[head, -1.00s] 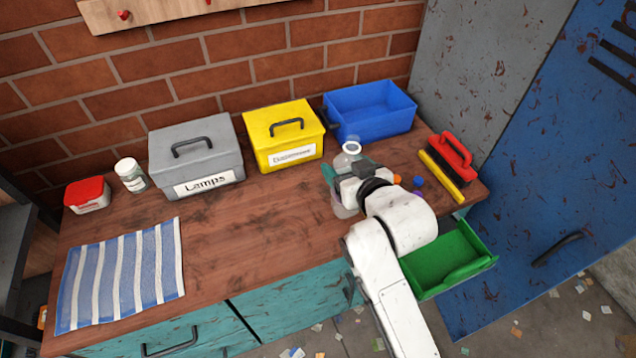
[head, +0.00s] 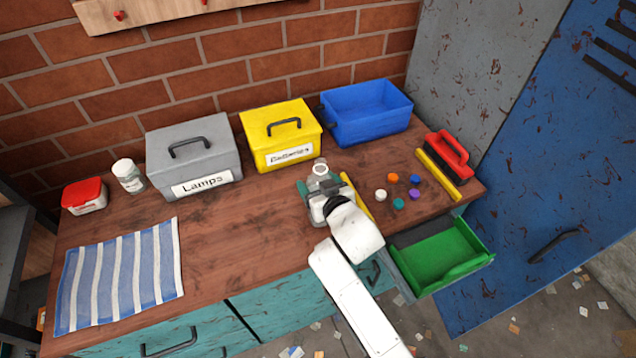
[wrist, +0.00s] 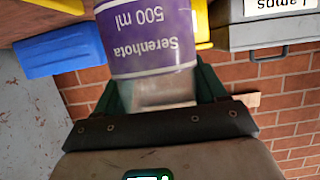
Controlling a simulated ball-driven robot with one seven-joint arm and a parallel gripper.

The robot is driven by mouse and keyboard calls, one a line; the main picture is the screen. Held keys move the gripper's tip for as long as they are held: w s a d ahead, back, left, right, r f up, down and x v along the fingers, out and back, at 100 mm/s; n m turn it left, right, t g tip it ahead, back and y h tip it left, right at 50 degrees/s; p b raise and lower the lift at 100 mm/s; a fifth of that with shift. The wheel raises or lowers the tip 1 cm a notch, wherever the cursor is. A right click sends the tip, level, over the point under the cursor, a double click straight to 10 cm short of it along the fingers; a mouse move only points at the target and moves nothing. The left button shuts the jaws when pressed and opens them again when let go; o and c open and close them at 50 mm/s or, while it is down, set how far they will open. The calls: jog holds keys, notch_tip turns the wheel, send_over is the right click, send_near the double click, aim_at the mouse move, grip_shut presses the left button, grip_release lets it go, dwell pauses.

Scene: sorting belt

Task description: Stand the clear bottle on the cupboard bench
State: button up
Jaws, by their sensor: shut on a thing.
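My gripper (head: 318,189) is shut on the clear bottle (head: 320,169) over the right half of the wooden cupboard bench (head: 240,230). In the head view the bottle's neck and pale cap stick up above the jaws, and it looks close to upright. My gripper and wrist hide most of its body. In the wrist view the bottle (wrist: 150,42) fills the space between the dark green fingers (wrist: 162,92), with a purple label reading "Serenhota 500 ml" upside down. I cannot tell whether its base touches the bench.
A grey lamps box (head: 205,160), yellow box (head: 268,138) and blue bin (head: 372,113) line the wall. Several coloured caps (head: 398,203) and a red brush (head: 452,160) lie right. A green drawer tray (head: 440,252) juts out in front. A striped cloth (head: 120,270) lies left; mid-bench is clear.

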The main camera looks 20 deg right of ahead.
jog(key=shift+f, duration=0.15)
jog(key=o, duration=1.6)
jog(key=shift+o, duration=0.2)
jog(key=v, duration=1.2)
